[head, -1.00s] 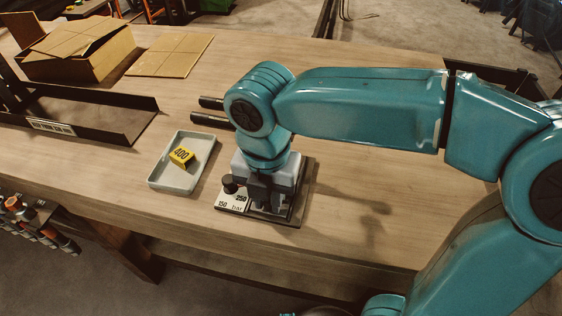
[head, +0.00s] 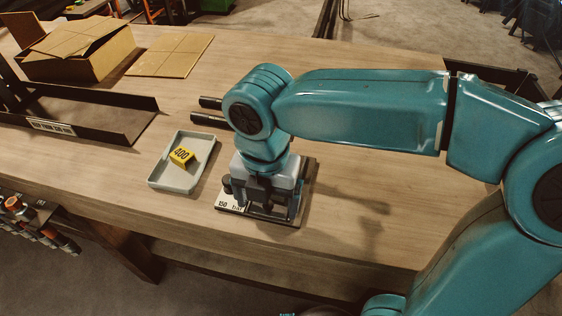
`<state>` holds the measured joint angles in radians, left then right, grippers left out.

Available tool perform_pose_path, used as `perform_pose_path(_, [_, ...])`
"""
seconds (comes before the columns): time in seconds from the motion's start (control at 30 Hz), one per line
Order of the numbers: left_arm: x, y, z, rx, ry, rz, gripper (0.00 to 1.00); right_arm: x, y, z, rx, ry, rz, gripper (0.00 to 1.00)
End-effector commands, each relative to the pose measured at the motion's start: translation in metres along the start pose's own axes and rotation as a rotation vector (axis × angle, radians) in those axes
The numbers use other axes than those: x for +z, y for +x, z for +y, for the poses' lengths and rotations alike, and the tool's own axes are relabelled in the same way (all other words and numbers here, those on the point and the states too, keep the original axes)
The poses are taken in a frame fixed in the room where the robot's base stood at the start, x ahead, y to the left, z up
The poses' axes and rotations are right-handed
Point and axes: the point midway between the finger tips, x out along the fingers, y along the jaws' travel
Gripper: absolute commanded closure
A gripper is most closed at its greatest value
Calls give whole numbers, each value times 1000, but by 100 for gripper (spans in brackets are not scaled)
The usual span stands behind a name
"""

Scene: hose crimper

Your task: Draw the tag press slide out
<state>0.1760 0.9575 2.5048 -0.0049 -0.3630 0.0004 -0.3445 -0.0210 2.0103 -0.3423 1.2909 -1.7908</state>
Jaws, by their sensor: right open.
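The tag press (head: 305,190) is a dark-based block on the bench with a white scale plate (head: 228,206) at its front left, on which "150" can be read. My right gripper (head: 248,198) points down over the press, its fingers low and near the scale plate. It is open. The gripper and wrist cover most of the press, so the slide and its knob cannot be made out clearly, and I cannot tell whether a finger touches them. A yellow tag marked 400 (head: 181,157) lies in a pale tray (head: 160,184) to the left. My left gripper is out of view.
Two dark rods (head: 210,119) stick out behind my wrist. A black open rack (head: 120,129) stands at the left, with a cardboard box (head: 85,62) and flat cardboard (head: 172,56) behind it. The bench right of the press is bare.

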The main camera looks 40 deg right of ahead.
Motion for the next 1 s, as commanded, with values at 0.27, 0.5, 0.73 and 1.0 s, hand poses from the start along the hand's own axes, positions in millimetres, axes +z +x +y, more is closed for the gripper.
perform_pose_path(0.27, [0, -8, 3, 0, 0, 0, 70, 0, -9, 0, 0, 0, 0, 15])
perform_pose_path(0.5, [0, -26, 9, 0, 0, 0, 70, 0, -29, 0, 0, 0, 0, 15])
perform_pose_path(0.73, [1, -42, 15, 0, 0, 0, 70, 0, -46, 0, 0, 0, 0, 15])
perform_pose_path(1.0, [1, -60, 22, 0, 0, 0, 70, 0, -67, 0, 0, 0, 0, 15])
